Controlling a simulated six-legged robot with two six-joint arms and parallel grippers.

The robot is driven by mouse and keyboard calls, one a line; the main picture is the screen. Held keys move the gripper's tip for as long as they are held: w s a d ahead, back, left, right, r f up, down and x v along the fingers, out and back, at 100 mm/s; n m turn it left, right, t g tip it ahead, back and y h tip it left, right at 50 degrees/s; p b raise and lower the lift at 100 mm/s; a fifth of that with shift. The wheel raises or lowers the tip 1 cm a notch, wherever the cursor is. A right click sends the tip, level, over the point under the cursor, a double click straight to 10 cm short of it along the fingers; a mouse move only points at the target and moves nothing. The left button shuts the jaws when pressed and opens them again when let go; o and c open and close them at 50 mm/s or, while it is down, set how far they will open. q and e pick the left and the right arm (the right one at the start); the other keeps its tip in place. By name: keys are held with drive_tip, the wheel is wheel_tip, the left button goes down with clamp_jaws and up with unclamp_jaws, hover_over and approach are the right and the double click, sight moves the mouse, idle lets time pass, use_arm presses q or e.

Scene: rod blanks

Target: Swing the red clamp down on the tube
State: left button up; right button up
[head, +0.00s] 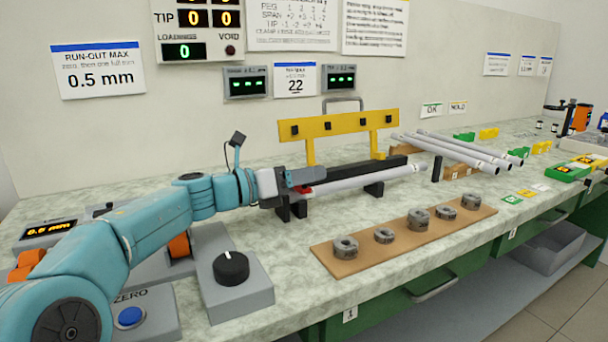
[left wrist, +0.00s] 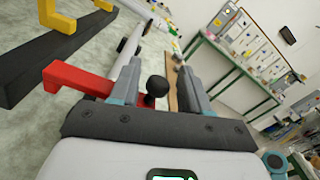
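The red clamp (head: 304,189) shows as a small patch under my left gripper (head: 312,177) at the near left end of the grey tube (head: 365,179). The tube lies across black supports. In the left wrist view the clamp's red arm (left wrist: 78,81) comes in from the left, and a black ball knob (left wrist: 156,87) stands between my left fingers (left wrist: 160,68). The fingers are apart, with space visible around the knob. The tube (left wrist: 128,70) runs away beyond the left finger. Whether the clamp touches the tube is hidden. My right gripper is not in view.
A yellow bracket (head: 337,126) stands behind the tube over a black bar (head: 375,164). A brown board (head: 405,238) with several metal rings lies in front. Several loose tubes (head: 460,150) rest on a wooden rack to the right. A dial box (head: 235,285) stands front left.

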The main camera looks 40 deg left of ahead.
use_arm(q)
drive_tip(key=shift+a, duration=0.15)
drive_tip(key=shift+s+a, duration=0.2)
drive_tip(key=shift+s, duration=0.15)
drive_tip(key=p+v, duration=0.2)
drive_tip(key=v, duration=1.3)
drive_tip(key=shift+s+f, duration=0.1)
drive_tip(key=shift+s, duration=0.25)
drive_tip(key=shift+c, duration=0.4)
